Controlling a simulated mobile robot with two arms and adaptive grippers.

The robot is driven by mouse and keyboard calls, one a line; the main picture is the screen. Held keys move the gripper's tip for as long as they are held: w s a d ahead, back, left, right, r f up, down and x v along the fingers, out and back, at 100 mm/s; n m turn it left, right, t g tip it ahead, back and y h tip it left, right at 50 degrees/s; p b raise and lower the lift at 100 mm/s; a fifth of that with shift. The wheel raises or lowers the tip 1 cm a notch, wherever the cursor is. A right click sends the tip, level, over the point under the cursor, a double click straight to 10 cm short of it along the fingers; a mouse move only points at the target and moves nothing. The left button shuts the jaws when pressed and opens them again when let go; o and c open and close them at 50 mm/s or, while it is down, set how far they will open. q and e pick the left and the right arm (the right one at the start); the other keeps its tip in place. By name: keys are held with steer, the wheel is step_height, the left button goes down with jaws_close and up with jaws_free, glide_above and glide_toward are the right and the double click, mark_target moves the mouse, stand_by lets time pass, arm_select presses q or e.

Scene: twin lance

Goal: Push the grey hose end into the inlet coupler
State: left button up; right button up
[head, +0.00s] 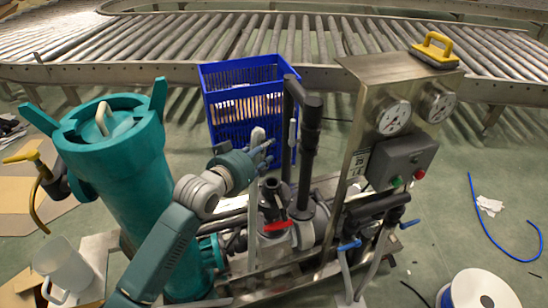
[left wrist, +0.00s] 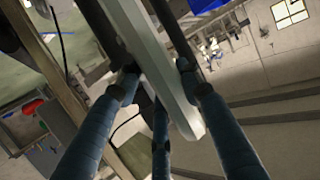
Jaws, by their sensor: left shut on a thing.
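My left gripper (head: 264,154) is shut on the pale grey hose end (head: 257,137), above the middle of the pump skid. The hose end sticks up just above the fingers, and a pale length runs down below them. In the left wrist view the blue fingers (left wrist: 158,82) press on the grey hose end (left wrist: 165,75) from both sides, and its tip extends past them. A black fitting (head: 272,190) with a red lever (head: 277,226) stands just below the gripper; I cannot tell whether it is the inlet coupler. The hose end looks apart from it. My right gripper is not in view.
A teal filter vessel (head: 118,160) stands left of the gripper. Black upright pipes (head: 309,150) and a steel gauge panel (head: 370,90) stand to the right. A blue crate (head: 235,80) and roller conveyor (head: 180,40) are behind.

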arm_select(q)
steer(key=w+d, duration=0.1)
steer(key=w+d+r, duration=0.1)
steer(key=d, duration=0.1)
steer(key=shift+w+d+b, duration=0.15)
steer(key=shift+w+b, duration=0.05)
steer(key=shift+b, duration=0.1)
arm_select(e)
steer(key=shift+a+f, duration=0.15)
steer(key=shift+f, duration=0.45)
arm_select(q)
steer(key=shift+f+b, duration=2.85)
steer(key=shift+b, duration=0.25)
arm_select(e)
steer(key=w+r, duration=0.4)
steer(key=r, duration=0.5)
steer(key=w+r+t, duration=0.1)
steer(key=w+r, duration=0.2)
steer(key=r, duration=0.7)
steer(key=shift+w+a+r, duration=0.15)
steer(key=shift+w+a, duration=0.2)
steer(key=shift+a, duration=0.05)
